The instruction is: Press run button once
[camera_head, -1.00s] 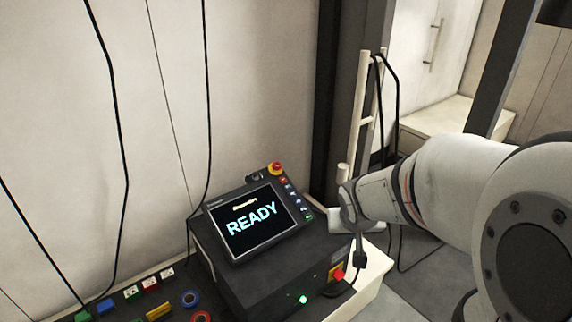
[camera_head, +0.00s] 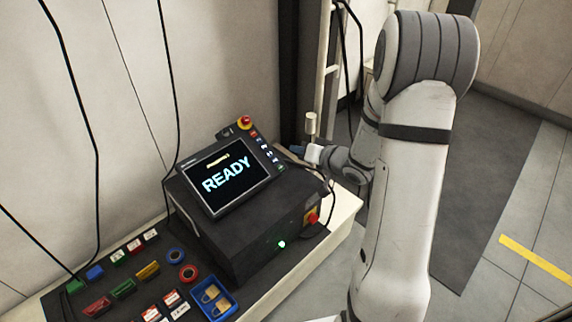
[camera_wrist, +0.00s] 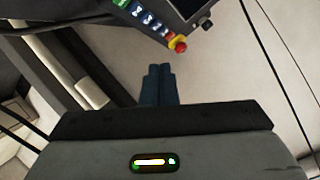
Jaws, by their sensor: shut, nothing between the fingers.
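The control pendant (camera_head: 186,174) stands tilted on a dark box, and its screen reads READY. A column of small buttons runs down its right edge, with a green button (camera_head: 280,167) at the bottom. The column also shows in the wrist view, with the green button (camera_wrist: 120,3) at the top edge. Button labels are too small to read, so I cannot confirm which is run. My gripper (camera_head: 298,149) is just right of the pendant, apart from the buttons. Its blue fingers (camera_wrist: 158,69) are together and empty in the wrist view.
A red emergency stop knob (camera_head: 245,121) tops the button column. The dark box (camera_head: 240,238) has a green light (camera_head: 281,244) and a red switch (camera_head: 312,218). Padlocks in a blue tray (camera_head: 216,298), tapes and tags lie at the front left. A black cable loops right of the box.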

